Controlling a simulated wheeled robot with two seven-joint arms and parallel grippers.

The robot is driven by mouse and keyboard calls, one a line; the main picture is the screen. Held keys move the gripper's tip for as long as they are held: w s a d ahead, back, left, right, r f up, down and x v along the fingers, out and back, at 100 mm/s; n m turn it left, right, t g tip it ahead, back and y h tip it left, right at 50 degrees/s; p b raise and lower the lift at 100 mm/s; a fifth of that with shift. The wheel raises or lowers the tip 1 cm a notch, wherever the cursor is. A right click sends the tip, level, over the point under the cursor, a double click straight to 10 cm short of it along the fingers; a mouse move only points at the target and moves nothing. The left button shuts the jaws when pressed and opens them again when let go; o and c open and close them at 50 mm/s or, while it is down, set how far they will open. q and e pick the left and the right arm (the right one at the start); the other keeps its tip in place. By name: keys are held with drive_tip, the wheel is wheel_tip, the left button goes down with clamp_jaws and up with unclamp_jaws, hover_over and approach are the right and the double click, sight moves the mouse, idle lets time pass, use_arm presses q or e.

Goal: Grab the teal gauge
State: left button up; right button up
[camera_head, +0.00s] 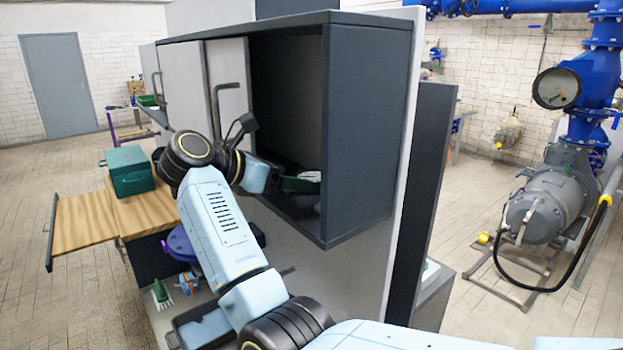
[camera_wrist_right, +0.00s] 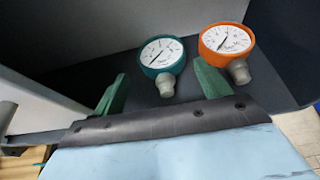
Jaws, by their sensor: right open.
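The teal gauge (camera_wrist_right: 162,54), with a white dial and a grey stem, lies on the dark shelf in the right wrist view. Its stem points toward my right gripper (camera_wrist_right: 160,90). My right gripper is open, its two green fingers apart, with the stem between their tips and the dial just beyond. I cannot tell whether either finger touches the gauge. In the head view my right gripper (camera_head: 297,183) reaches into the open cabinet, and the teal gauge cannot be made out there. My left gripper is not in view.
An orange gauge (camera_wrist_right: 227,40) lies right of the teal one, close to the right-hand finger. The cabinet (camera_head: 367,120) has a side wall right of my gripper and a door with a handle (camera_head: 222,100) at left. A green box (camera_head: 128,171) stands on a wooden top.

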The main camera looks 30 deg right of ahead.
sight(306, 177)
drive_tip(key=p+x, duration=0.2)
drive_tip(key=x, duration=0.2)
drive_tip(key=shift+s+d, duration=0.15)
drive_tip(key=shift+d, duration=0.05)
drive_tip(key=shift+d+f, duration=0.25)
drive_tip(key=shift+d, duration=0.2)
drive_tip(key=shift+a, duration=0.15)
drive_tip(key=c, duration=0.9)
